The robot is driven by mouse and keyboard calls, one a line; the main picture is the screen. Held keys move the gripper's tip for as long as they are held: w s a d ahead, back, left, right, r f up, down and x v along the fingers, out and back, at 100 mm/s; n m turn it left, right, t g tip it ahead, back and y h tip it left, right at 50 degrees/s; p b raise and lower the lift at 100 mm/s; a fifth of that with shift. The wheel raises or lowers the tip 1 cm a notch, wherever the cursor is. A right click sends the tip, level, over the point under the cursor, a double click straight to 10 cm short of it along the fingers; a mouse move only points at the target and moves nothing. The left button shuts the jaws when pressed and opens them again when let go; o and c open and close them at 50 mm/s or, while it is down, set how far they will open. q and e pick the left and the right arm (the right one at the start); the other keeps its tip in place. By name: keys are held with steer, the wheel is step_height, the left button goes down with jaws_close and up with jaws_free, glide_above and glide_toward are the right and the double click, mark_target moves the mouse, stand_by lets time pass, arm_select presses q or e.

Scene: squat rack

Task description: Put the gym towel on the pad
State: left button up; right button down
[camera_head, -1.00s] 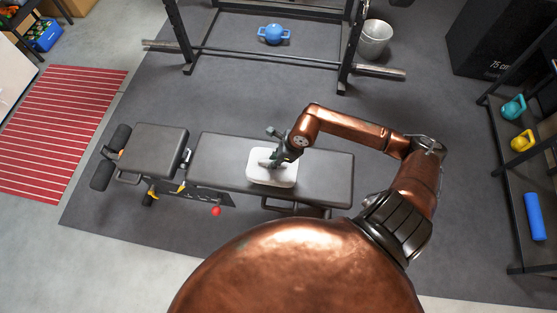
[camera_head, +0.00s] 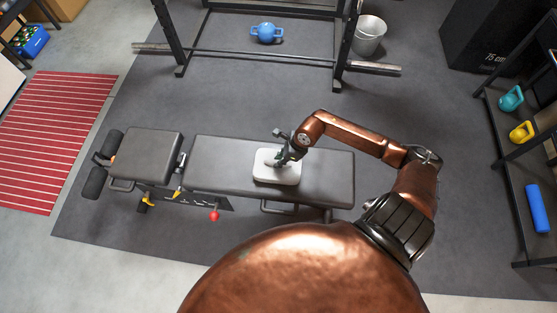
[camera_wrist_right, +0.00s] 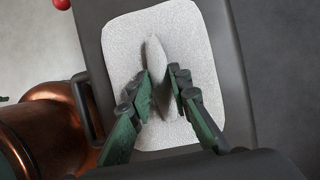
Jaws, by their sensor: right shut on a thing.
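The gym towel (camera_head: 284,174) is a light grey, rounded rectangle over the long black bench pad (camera_head: 222,168). In the right wrist view the towel (camera_wrist_right: 190,42) lies flat apart from a raised fold in its middle. My right gripper (camera_head: 282,160) is above the towel. In the wrist view its green-sided fingers (camera_wrist_right: 163,88) are closed around the raised fold. The pad (camera_wrist_right: 240,85) shows on both sides of the towel. I cannot tell whether the towel's underside touches the pad. My left gripper is not in view.
The shorter bench section (camera_head: 147,156) is at the left. A rack with a barbell (camera_head: 260,57) stands behind, with a blue kettlebell (camera_head: 267,33) and a bucket (camera_head: 369,36). A shelf with a blue roller (camera_head: 537,209) is at the right. Floor between bench and rack is clear.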

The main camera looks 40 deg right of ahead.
steer(key=c, duration=1.8)
jaws_free()
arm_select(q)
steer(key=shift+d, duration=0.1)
arm_select(e)
steer(key=shift+r, duration=0.1)
steer(key=p+v, duration=0.2)
steer(key=v, duration=0.4)
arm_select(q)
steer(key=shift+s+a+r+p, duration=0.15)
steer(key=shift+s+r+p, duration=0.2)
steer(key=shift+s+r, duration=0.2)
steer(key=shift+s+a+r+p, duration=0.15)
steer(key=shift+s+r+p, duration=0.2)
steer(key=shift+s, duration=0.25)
arm_select(e)
steer(key=v, duration=0.5)
steer(key=shift+s+d+r, duration=0.1)
steer(key=shift+s+r, duration=0.05)
steer(key=shift+r, duration=0.2)
